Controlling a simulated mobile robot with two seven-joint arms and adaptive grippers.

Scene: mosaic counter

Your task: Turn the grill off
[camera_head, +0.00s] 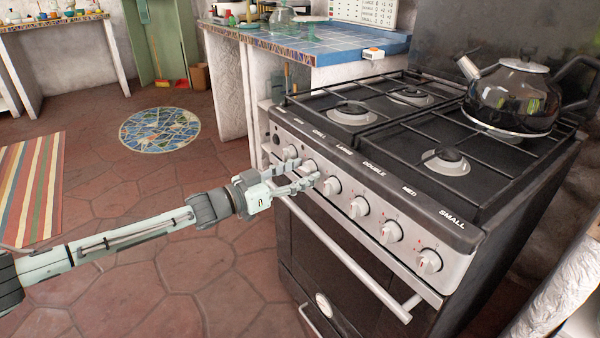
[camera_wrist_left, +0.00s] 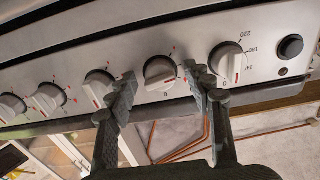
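The grill knob (camera_head: 309,167), second from the left on the stove's front panel in the head view, is round and silvery. In the left wrist view the grill knob (camera_wrist_left: 159,73) shows face on, with small red marks around it. My left gripper (camera_head: 306,173) is at the panel with its fingers apart, one on each side of this knob. In the left wrist view the left gripper (camera_wrist_left: 162,80) shows a gap between fingers and knob; I cannot tell whether either touches it. My right gripper is not in view.
The oven knob (camera_wrist_left: 226,60), with temperature numbers, is close beside one finger. The large-burner knob (camera_head: 332,186) is close to the other. An oven door handle (camera_head: 350,262) runs below. A black kettle (camera_head: 514,97) stands on the hob. The floor before the stove is clear.

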